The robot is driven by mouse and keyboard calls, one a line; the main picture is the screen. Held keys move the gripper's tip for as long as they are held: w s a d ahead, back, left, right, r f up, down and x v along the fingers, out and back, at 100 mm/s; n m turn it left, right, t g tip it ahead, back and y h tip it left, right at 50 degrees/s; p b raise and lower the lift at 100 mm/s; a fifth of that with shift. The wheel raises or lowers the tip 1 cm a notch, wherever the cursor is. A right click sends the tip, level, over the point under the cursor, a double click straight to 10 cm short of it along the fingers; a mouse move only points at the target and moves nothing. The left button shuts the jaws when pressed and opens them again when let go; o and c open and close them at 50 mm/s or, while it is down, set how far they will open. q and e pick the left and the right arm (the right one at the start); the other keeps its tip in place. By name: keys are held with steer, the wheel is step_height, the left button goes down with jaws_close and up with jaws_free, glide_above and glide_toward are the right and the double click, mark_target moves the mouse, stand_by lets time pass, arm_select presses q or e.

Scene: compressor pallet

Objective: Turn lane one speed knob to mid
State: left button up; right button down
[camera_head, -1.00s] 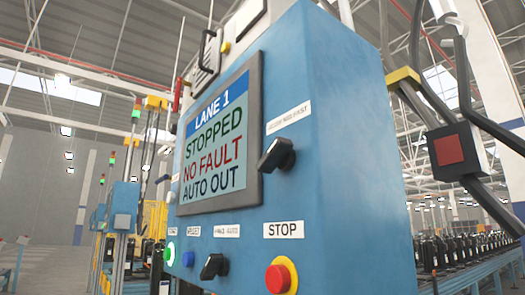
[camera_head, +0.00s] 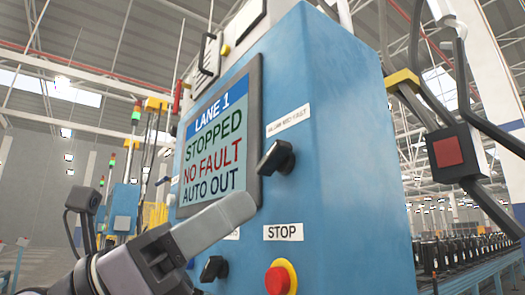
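The lane one speed knob (camera_head: 275,158) is a black lever-type knob on the right part of the blue cabinet's front. A small white label (camera_head: 288,122) with speed words sits above it; the letters are hard to read. The knob's grip slants down to the left. My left gripper (camera_head: 237,209) comes in from the lower left, below and left of the knob and apart from it. Its pale grey finger end points up and right, in front of the screen's lower edge. I cannot tell whether its fingers are apart. My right gripper is out of view.
The screen (camera_head: 217,140) reads LANE 1, STOPPED, NO FAULT, AUTO OUT. A second black knob (camera_head: 213,268) and the red STOP button (camera_head: 278,278) are low on the blue cabinet (camera_head: 345,170). A dark box with a red square (camera_head: 447,151) is at right.

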mark_target(268, 155)
arm_select(q)
step_height(268, 155, up, 8)
steer(key=a+m+t+y, duration=0.2)
steer(key=m+t+y, duration=0.2)
steer(key=t+y, duration=0.5)
steer(key=shift+g+y, duration=0.3)
steer(key=shift+y, duration=0.2)
steer(key=p+x, duration=0.2)
steer(key=x, duration=0.4)
steer(key=shift+w+d, duration=0.1)
steer(key=shift+w+d+f, duration=0.15)
steer(key=shift+w+d, duration=0.15)
steer(key=shift+d, duration=0.05)
jaws_close()
